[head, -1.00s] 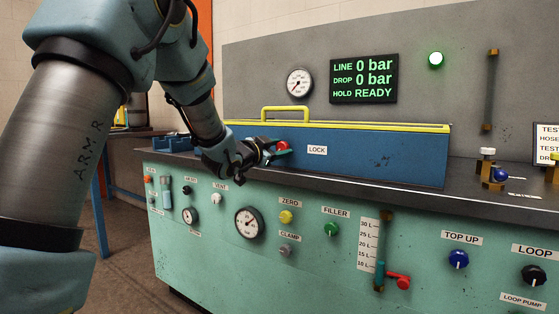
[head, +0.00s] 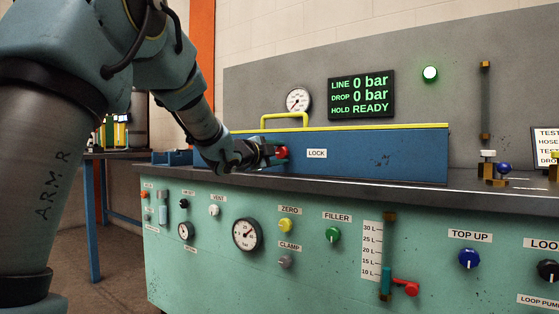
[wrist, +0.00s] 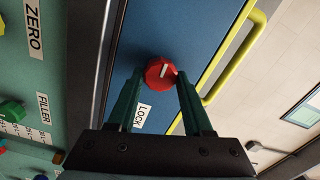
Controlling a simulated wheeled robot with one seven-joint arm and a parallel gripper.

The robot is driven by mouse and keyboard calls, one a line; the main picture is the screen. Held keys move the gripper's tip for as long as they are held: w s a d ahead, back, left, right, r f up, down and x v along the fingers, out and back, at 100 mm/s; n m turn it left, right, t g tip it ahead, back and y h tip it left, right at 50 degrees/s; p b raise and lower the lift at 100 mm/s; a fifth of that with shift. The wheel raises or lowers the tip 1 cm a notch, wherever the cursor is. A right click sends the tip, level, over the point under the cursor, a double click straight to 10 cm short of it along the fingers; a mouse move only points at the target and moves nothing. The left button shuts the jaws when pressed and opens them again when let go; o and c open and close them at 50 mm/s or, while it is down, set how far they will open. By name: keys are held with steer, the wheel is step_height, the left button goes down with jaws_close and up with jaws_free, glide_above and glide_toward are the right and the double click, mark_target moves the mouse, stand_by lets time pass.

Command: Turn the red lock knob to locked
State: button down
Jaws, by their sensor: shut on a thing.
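The red lock knob (head: 282,152) is on the front of the blue cover, just left of the LOCK label (head: 317,153). In the wrist view the round red knob (wrist: 160,73) shows a white pointer line, slanted relative to the cover's edges. My gripper (head: 277,152) reaches in from the left at the knob. In the wrist view the two green fingers of my gripper (wrist: 161,78) lie on either side of the knob, shut on it. The knob's sides at the fingertips are partly hidden.
The blue cover (head: 390,155) has a yellow handle (head: 288,116) and a yellow top edge. The display (head: 361,96) reads 0 bar, 0 bar and READY, beside a lit green lamp (head: 430,74). The green panel below carries several knobs and gauges.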

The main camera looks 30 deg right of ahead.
stand_by(0.4)
steer(key=shift+c, duration=1.5)
jaws_free()
steer(key=v, duration=1.1)
steer(key=shift+p, duration=0.3)
